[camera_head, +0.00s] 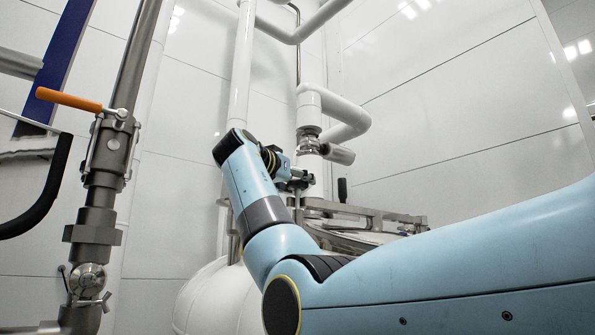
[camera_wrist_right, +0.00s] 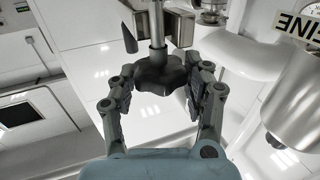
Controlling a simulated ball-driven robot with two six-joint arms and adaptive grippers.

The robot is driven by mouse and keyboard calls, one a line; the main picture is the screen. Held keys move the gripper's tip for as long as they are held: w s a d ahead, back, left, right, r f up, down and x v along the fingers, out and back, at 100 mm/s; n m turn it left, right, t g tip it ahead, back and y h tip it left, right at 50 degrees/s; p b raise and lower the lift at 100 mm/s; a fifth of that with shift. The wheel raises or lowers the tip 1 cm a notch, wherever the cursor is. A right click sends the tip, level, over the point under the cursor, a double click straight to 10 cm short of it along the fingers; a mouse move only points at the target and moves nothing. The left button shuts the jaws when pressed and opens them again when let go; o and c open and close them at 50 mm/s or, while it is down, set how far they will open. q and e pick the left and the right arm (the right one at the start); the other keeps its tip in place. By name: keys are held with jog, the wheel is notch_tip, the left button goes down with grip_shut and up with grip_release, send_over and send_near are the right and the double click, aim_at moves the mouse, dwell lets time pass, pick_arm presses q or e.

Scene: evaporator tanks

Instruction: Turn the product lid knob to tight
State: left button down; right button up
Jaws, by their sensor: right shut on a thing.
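The product lid knob (camera_wrist_right: 158,72) is a dark, lobed hand knob on a metal rod. It shows in the right wrist view, between the two fingers of my right gripper (camera_wrist_right: 160,88). The gripper is shut on it, with one finger at each side. In the head view my right gripper (camera_head: 299,180) is small and partly behind my own wrist, and I cannot make out the knob there. The metal lid frame (camera_head: 372,213) lies just right of and below the gripper, on top of a white tank (camera_head: 222,298). My left gripper is not in view.
White pipes (camera_head: 345,112) with a metal clamp (camera_head: 308,140) stand close above and behind the right gripper. A steel pipe with an orange-handled valve (camera_head: 70,99) rises at the left. A black tapered handle (camera_wrist_right: 128,38) is beside the knob. My right arm covers the lower right.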

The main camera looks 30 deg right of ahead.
jog(key=shift+m+g+h+p, duration=0.4)
jog(key=shift+m+g+p, duration=0.45)
jog(key=shift+g, duration=0.35)
jog(key=o, duration=1.2)
jog(key=shift+w, duration=0.1)
jog(key=shift+c, duration=0.2)
jog(key=v, duration=1.2)
